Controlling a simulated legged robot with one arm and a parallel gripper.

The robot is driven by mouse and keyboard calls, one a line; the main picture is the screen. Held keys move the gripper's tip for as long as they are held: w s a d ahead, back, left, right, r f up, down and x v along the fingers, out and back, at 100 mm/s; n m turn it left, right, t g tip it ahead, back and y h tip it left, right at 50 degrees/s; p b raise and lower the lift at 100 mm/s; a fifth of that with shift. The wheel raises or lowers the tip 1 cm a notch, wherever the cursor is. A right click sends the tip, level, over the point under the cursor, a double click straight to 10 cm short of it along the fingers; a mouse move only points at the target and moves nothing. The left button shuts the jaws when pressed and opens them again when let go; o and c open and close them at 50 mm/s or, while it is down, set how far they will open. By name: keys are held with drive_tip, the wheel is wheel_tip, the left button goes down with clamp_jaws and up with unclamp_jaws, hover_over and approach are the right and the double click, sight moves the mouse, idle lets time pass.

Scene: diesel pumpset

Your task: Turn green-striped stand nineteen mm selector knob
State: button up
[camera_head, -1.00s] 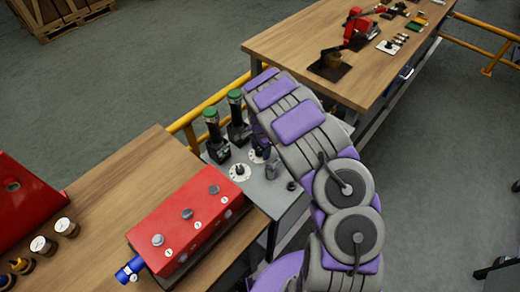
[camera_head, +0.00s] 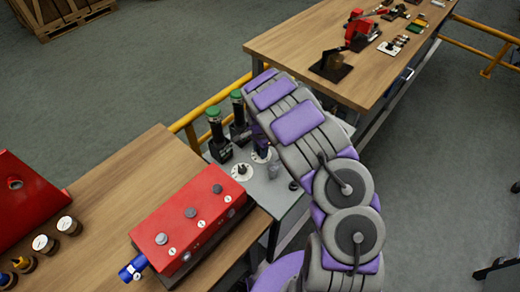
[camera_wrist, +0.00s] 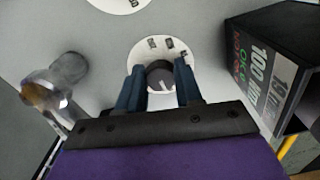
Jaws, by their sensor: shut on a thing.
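The grey panel top of the stand (camera_head: 285,187) carries two white dial plates and sits between the wooden benches. In the wrist view a dark round selector knob (camera_wrist: 159,80) with a light pointer mark sits on a white dial plate (camera_wrist: 146,47) with small dark labels. My gripper (camera_wrist: 160,74) has one blue finger on each side of this knob and is shut on it. In the head view the same dial plate (camera_head: 262,156) is partly hidden by my wrist. I cannot make out green stripes on the stand.
A second white dial (camera_head: 241,172) with a dark knob lies close by. Two green-topped black handles (camera_head: 214,122) stand behind. A black box with lettering (camera_wrist: 265,75) is right of my fingers; a clear cylindrical part (camera_wrist: 62,75) is left. A red box (camera_head: 190,225) is on the near bench.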

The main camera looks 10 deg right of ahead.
drive_tip(key=shift+w+r, duration=0.15)
drive_tip(key=shift+r, duration=0.05)
drive_tip(key=n+p, duration=0.4)
drive_tip(key=shift+d+r+n, duration=0.1)
drive_tip(key=shift+r+n, duration=0.05)
drive_tip(key=shift+n, duration=0.25)
drive_tip(key=n+p, duration=0.9)
drive_tip(key=n, duration=0.1)
drive_tip(key=shift+d+n+p, duration=0.1)
drive_tip(key=shift+n+p, duration=0.2)
drive_tip(key=shift+n, duration=0.1)
drive_tip(key=n+p, duration=0.2)
drive_tip(key=n, duration=0.1)
drive_tip(key=shift+w, duration=0.1)
drive_tip(key=shift+f+n+p, duration=0.2)
drive_tip(key=shift+n+p, duration=0.75)
drive_tip(key=shift+n, duration=0.15)
drive_tip(key=o, duration=1)
drive_tip(key=shift+f, duration=0.1)
